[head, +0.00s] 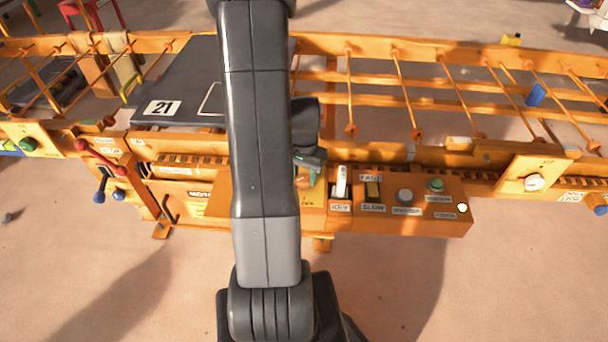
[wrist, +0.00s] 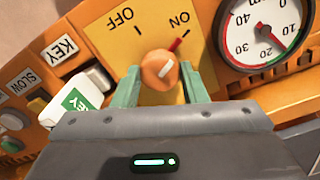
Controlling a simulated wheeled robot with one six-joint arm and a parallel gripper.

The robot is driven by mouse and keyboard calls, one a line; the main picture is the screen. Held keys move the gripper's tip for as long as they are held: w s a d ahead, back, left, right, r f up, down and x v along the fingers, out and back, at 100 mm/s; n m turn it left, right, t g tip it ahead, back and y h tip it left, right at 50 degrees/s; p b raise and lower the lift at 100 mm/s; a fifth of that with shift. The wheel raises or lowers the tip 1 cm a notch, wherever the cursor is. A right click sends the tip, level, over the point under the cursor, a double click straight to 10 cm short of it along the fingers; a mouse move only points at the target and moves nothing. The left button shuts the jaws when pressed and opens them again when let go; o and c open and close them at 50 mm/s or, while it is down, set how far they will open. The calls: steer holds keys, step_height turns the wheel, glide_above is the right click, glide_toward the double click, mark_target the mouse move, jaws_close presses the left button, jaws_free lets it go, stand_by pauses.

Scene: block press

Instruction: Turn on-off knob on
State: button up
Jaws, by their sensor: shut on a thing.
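A red pointer on the knob points up and right, close to the ON lettering. My gripper (wrist: 162,80) is shut on the knob, with one green finger on its left and one on its right. In the head view my gripper (head: 309,165) is at the orange control panel (head: 455,215), left of the KEY switch.
A white dial gauge (wrist: 265,32) is right of the plate. A white key piece (wrist: 88,88) is left of my left finger. Farther right on the panel are a grey knob (head: 405,196) and a green button (head: 436,185). Orange rails with rods run behind the panel.

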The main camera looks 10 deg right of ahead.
mark_target(304, 178)
steer(key=shift+m, duration=0.5)
steer(key=o, duration=1)
steer(key=shift+r, duration=0.15)
step_height(304, 178, up, 14)
steer(key=shift+f+p, duration=0.2)
steer(key=shift+p, duration=0.8)
step_height(304, 178, down, 14)
steer(key=shift+r+b, duration=0.1)
steer(key=shift+b, duration=0.95)
